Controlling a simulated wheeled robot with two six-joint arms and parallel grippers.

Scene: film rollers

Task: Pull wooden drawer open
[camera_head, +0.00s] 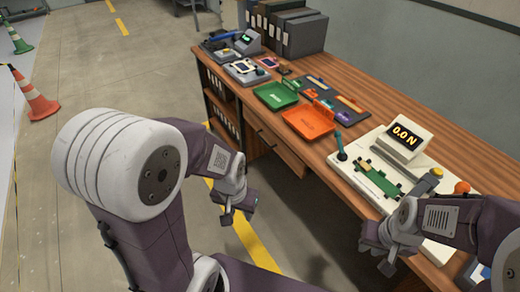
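The wooden drawer (274,144) is in the front of the brown desk, below the top's edge, with a dark handle on its face. Its front looks flush with the desk, so it appears shut. My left gripper (240,211) is in front of the desk, lower and to the left of the drawer, apart from it. Its fingers look spread and nothing shows between them. My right gripper (376,256) is at the near right, by the desk's front edge and beside the white force device. Its fingers also look apart, with nothing visible between them.
The desk top (395,104) holds an orange tray (307,121), a green tray (275,95), a white device (365,172) with a "0.0 N" display (403,134), and dark binders (290,30) at the back. Open floor lies left, with traffic cones (38,98).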

